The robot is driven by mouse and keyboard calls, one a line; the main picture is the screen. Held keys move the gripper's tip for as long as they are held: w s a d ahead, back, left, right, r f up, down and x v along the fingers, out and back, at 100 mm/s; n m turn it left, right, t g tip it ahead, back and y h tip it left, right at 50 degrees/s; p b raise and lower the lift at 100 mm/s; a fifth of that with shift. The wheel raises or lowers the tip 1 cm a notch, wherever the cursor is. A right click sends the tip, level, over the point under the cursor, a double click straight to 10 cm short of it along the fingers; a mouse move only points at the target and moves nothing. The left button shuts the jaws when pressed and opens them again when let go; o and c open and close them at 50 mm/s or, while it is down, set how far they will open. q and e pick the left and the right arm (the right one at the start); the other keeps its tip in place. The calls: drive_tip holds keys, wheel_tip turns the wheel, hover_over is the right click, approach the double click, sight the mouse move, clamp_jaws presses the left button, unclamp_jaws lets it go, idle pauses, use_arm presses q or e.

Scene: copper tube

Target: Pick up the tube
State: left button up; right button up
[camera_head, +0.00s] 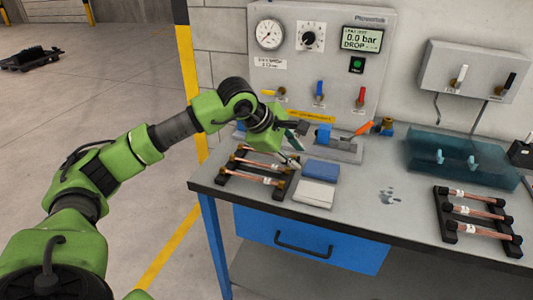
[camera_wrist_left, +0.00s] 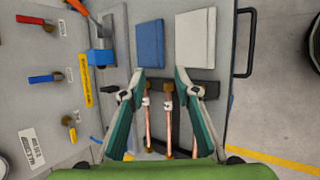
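My left gripper (camera_head: 295,146) is above the far right part of this rack. In the left wrist view its two teal fingers (camera_wrist_left: 160,85) are spread apart, with nothing clamped between them. Two copper tubes (camera_wrist_left: 148,125) show between the fingers, below them. Part of another tube shows near the lower finger pads. My right gripper is in neither view.
A blue pad (camera_head: 321,169) and a white pad (camera_head: 314,194) lie right of the left rack. A second rack (camera_head: 444,215) of tubes stands at the right. A teal tray (camera_head: 450,151), a clamp fixture (camera_head: 345,150) and a gauge panel (camera_head: 335,70) are behind.

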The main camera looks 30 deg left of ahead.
use_arm(q)
drive_tip(key=a+r+y, duration=0.3)
drive_tip(key=a+y, duration=0.1)
drive_tip(key=a, duration=0.8)
drive_tip(key=shift+n, duration=0.4)
drive_tip(key=x, duration=0.2)
drive_tip(key=p+x, duration=0.1)
drive_tip(key=x, duration=0.2)
drive_tip(key=s+x, duration=0.1)
drive_tip(key=x, duration=0.1)
drive_tip(key=shift+w+a+f+p, duration=0.2)
drive_tip(key=shift+a+f+p, duration=0.1)
drive_tip(key=shift+a+f, duration=0.25)
drive_tip(key=x, duration=0.2)
drive_tip(key=p+x, duration=0.1)
drive_tip(key=x, duration=0.1)
drive_tip(key=p+x, duration=0.1)
drive_tip(key=shift+w+d+f, duration=0.2)
drive_tip(key=shift+w+f, duration=0.1)
drive_tip(key=shift+c, duration=0.7)
clamp_jaws()
